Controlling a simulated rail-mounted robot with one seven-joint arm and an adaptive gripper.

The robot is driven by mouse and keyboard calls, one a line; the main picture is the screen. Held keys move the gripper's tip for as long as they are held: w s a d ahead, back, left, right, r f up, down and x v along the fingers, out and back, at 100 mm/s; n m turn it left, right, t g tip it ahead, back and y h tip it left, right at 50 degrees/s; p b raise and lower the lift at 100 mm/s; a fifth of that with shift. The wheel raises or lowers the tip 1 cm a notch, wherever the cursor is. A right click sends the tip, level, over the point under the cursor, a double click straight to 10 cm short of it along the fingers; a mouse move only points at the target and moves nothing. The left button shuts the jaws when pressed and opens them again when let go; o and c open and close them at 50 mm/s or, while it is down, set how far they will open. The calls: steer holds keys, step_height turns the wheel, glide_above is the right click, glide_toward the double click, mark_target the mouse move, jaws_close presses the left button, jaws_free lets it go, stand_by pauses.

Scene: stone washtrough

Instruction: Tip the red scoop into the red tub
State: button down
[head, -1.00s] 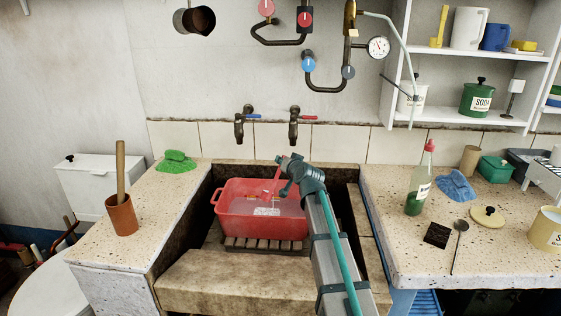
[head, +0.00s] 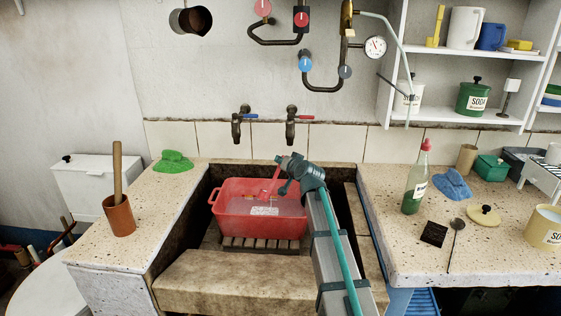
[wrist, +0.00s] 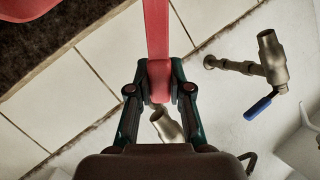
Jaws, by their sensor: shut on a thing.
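The red tub (head: 228,222) stands upright on a wooden slatted rack in the stone trough. It has a pale label on its front and appears to hold greyish liquid. My gripper (head: 281,170) is above the tub's back right part. In the wrist view my gripper (wrist: 159,90) is shut on the red handle of the scoop (wrist: 158,35). In the head view the red scoop (head: 275,184) slants down and left from the jaws over the tub. Its bowl is small and partly lost against the red tub, so its tilt and contents cannot be told.
Two wall taps, one blue-handled (head: 238,128) and one red-handled (head: 291,126), are behind the tub. A green cloth (head: 173,162) and a brown pot (head: 120,216) are on the left counter. A green bottle (head: 414,185) and a blue cloth (head: 453,185) are on the right.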

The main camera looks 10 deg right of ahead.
steer(key=shift+w+d+f+m+g, duration=0.35)
steer(key=shift+w+d+m, duration=0.1)
steer(key=shift+d, duration=0.25)
steer(key=shift+w+d+p, duration=0.1)
steer(key=shift+p, duration=0.2)
steer(key=shift+w+d+f+m+g+y+p, duration=0.45)
steer(key=shift+w+d+f+m, duration=0.2)
steer(key=shift+d+f, duration=0.25)
steer(key=shift+d, duration=0.1)
stand_by(0.5)
steer(key=shift+w+d+f+m+g+y+p, duration=0.15)
steer(key=shift+w+d+f+m+y+p, duration=0.15)
steer(key=shift+d+f+m, duration=0.15)
steer(key=shift+w+d+f+m+g+y+p, duration=0.15)
steer(key=shift+w+d+f+m, duration=0.15)
steer(key=shift+f, duration=0.25)
steer(key=shift+d, duration=0.1)
